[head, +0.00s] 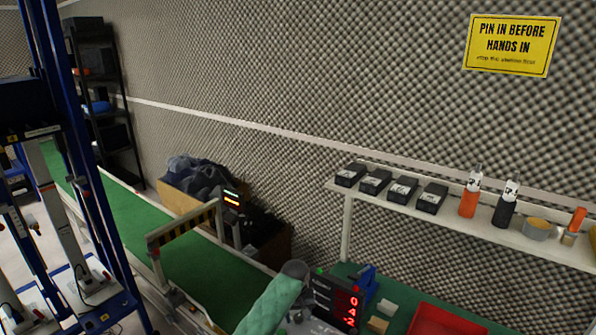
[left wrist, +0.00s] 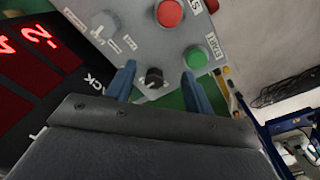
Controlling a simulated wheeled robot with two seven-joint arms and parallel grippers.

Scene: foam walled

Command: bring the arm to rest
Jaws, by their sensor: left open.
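My left arm, in a green quilted sleeve (head: 270,302), comes up from the bottom of the head view to a grey joint (head: 295,269). Its fingers are not clear there. In the left wrist view my left gripper (left wrist: 159,78) is open, with two blue fingers spread apart. A black knob (left wrist: 154,76) on a grey control panel (left wrist: 135,35) shows between the fingers. I cannot tell how far away it is, and no grip on it shows. My right gripper is not in view.
A display with red digits (head: 337,303) stands close beside my left arm, above a green bench with a red tray (head: 445,322). A shelf (head: 470,228) holds black boxes and bottles. A green conveyor (head: 140,228) and blue-framed machine (head: 75,150) are at left.

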